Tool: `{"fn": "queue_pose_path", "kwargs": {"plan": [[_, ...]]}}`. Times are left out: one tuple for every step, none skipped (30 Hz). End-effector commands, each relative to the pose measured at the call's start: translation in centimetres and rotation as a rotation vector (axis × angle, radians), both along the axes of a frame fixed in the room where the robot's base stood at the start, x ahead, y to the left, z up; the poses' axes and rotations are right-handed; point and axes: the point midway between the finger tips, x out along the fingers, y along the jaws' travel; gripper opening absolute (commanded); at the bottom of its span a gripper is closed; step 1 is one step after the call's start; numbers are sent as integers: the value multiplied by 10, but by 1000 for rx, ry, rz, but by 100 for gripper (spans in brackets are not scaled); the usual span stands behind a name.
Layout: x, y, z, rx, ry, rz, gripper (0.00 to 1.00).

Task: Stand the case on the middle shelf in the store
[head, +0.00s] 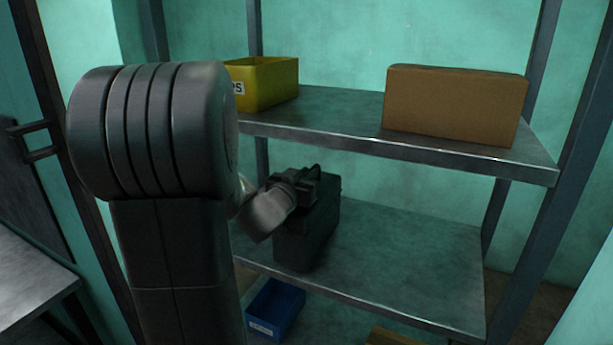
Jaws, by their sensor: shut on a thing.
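The dark case (309,235) is upright at the left part of the middle shelf (415,250), below the upper shelf's level. Its base looks to be at the shelf surface, but I cannot tell whether it rests on it or hangs just above. My gripper (307,184) is at the top of the case and shut on it, around its handle area. The fingertips are dark and hard to tell apart from the case. My arm hides the left end of the shelves.
The upper shelf (350,142) holds a yellow bin (268,84) and a brown cardboard box (455,105). A blue bin (276,309) and part of a brown box (392,337) are below. The middle shelf is clear to the right of the case. Metal posts (550,215) frame the rack.

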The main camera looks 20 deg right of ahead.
Motion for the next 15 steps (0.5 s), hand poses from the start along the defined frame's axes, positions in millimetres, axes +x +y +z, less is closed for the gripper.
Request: {"fn": "queue_pose_path", "kwargs": {"plan": [[0, 0, 0, -4, -3, -1, 0], [0, 0, -1, -4, -3, -1, 0], [0, 0, -3, 0, 0, 0, 18], [0, 0, -3, 0, 0, 0, 24], [0, 0, -3, 0, 0, 0, 30], [0, 0, -3, 0, 0, 0, 36], [0, 0, -3, 0, 0, 0, 36], [0, 0, -3, 0, 0, 0, 36], [0, 0, -3, 0, 0, 0, 36], [0, 0, -3, 0, 0, 0, 36], [0, 0, -3, 0, 0, 0, 36], [0, 0, -2, 0, 0, 0, 36], [0, 0, -2, 0, 0, 0, 36], [0, 0, -2, 0, 0, 0, 36], [0, 0, -1, 0, 0, 0, 36]]}}
